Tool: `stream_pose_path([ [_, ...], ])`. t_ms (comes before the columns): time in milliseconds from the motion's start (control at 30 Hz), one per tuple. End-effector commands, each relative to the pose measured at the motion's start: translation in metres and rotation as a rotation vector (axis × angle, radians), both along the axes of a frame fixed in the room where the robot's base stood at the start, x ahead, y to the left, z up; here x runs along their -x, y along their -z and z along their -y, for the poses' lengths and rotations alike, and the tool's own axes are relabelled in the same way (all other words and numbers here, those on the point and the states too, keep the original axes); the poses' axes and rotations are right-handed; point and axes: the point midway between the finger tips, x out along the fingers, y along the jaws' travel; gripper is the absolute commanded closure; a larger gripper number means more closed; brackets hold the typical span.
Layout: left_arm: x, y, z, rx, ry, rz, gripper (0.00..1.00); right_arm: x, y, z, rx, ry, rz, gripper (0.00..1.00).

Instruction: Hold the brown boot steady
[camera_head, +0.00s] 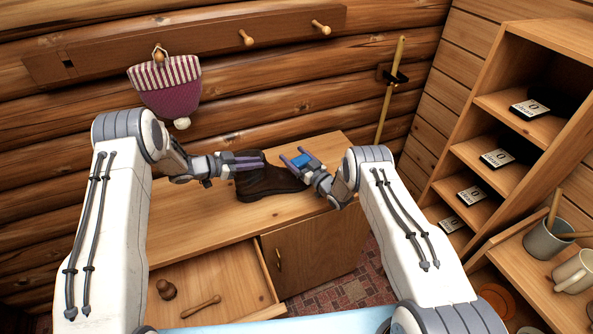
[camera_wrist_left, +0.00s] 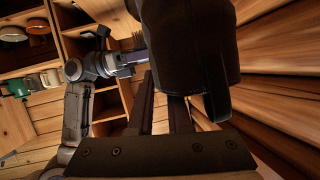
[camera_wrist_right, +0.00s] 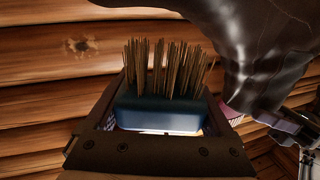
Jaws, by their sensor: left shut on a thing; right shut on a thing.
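The dark brown boot (camera_head: 268,184) stands upright on the wooden cabinet top (camera_head: 190,222), toe to the right. My left gripper (camera_head: 257,161) is shut on the boot's upper part at its left end. The left wrist view shows the boot (camera_wrist_left: 190,40) at the far end of that gripper's fingers (camera_wrist_left: 162,100). My right gripper (camera_head: 294,158) is shut on a blue brush (camera_head: 301,160) above the toe side. In the right wrist view, the brush (camera_wrist_right: 160,114) has upright tan bristles, and the boot (camera_wrist_right: 262,45) is close by on the right. I see no clear contact between bristles and boot.
A striped knit hat (camera_head: 170,88) hangs on the peg rail behind. A shelf unit (camera_head: 508,103) and mugs (camera_head: 574,271) stand right. The left cabinet top is clear.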

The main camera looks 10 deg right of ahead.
Motion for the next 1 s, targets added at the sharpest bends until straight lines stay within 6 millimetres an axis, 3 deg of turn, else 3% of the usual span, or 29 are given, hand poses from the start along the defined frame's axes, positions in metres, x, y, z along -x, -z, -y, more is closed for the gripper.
stream_pose_path([
  [1000,0.0013,0.0025,0.0001,-0.003,0.001,-0.004,1.0,-0.0054,0.0087,-0.0018,0.0,-0.001,0.001,0.9],
])
